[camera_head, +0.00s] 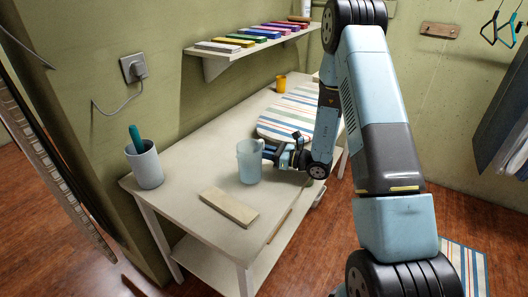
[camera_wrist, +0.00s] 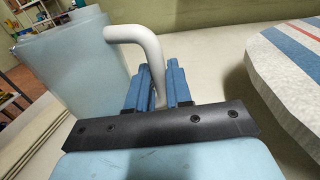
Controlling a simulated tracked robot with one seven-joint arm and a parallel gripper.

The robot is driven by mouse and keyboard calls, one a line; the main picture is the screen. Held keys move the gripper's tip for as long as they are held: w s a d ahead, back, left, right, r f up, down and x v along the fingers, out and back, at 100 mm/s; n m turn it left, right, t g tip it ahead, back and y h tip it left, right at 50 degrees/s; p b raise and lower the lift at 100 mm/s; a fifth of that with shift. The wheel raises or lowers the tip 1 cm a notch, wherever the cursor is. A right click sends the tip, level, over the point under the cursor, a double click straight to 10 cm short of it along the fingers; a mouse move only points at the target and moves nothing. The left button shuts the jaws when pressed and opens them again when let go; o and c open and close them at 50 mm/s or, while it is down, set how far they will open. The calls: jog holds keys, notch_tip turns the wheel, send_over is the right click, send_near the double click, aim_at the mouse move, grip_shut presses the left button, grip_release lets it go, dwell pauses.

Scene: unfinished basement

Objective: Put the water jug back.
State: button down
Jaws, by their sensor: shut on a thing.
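The water jug (camera_head: 249,162) is pale translucent blue and upright, at the middle of the white table (camera_head: 182,159). In the head view I cannot tell whether its base touches the tabletop. My gripper (camera_head: 272,153) reaches it from the right and is shut on its handle. In the wrist view, the jug (camera_wrist: 75,65) fills the upper left, and its white curved handle (camera_wrist: 150,55) comes down between the two blue fingers of my gripper (camera_wrist: 160,88). The lower end of the handle is hidden by the fingers.
A wooden board (camera_head: 229,207) lies in front of the jug. A grey cup with a green-handled thing (camera_head: 146,166) stands at the left. A wall shelf (camera_head: 222,54) holds several coloured items.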

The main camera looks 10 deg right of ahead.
jog(key=shift+f, duration=0.1)
jog(key=c, duration=1)
grip_release()
jog(key=shift+c, duration=0.2)
jog(key=v, duration=1.1)
jog(key=shift+s+d, duration=0.15)
jog(key=shift+d, duration=0.2)
jog(key=s+a+r+n+g+h, duration=0.3)
jog(key=s+r+n+g, duration=0.2)
jog(key=s+r+n, duration=0.3)
jog(key=s+a+r+n+g+h, duration=0.2)
jog(key=s+r+n+g, duration=0.4)
jog(key=r, duration=0.4)
jog(key=s+d+r+n+t+h, duration=0.8)
jog(key=s+d+r+n+h, duration=0.1)
jog(key=s+r, duration=0.4)
jog(key=shift+s+d+n+h, duration=0.35)
jog(key=shift+d+h, duration=0.25)
jog(key=shift+h, duration=0.4)
